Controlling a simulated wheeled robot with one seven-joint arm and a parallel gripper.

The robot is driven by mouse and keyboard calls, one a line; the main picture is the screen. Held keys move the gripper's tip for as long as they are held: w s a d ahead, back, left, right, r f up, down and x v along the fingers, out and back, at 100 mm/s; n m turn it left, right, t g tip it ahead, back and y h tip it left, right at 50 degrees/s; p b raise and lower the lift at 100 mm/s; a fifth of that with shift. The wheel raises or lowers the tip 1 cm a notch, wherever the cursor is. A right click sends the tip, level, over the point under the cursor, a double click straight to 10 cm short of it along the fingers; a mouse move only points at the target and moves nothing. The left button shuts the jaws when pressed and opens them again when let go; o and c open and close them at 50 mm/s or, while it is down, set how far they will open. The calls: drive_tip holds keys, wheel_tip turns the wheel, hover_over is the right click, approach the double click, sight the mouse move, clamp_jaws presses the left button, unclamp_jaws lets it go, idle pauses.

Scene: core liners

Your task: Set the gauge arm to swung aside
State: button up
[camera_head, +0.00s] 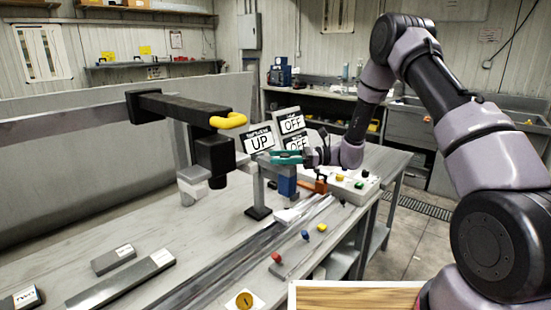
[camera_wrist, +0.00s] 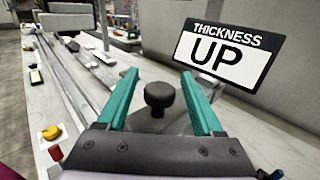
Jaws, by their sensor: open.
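My gripper (camera_head: 285,157) is open, with its teal fingers pointing left over the bench. In the wrist view my gripper (camera_wrist: 160,100) has a round black knob (camera_wrist: 160,93) between its fingers, with gaps on both sides. The knob sits on a grey part, which I take to be the gauge arm; its shape is mostly hidden. A sign reading THICKNESS UP (camera_wrist: 228,55) stands beyond the right finger, and this sign (camera_head: 258,141) also shows in the head view. Below my gripper are a grey post (camera_head: 257,190) and a blue block (camera_head: 287,186).
A black boom (camera_head: 180,107) with a yellow handle (camera_head: 229,121) and a hanging black head (camera_head: 213,157) stands left of my gripper. Two OFF signs (camera_head: 292,124) are behind. A control box (camera_head: 350,188) with coloured buttons is at right. Long rails (camera_head: 250,250) run along the bench.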

drive_tip(key=shift+a, duration=0.6)
drive_tip(key=shift+s, duration=0.1)
clamp_jaws()
idle(1.0)
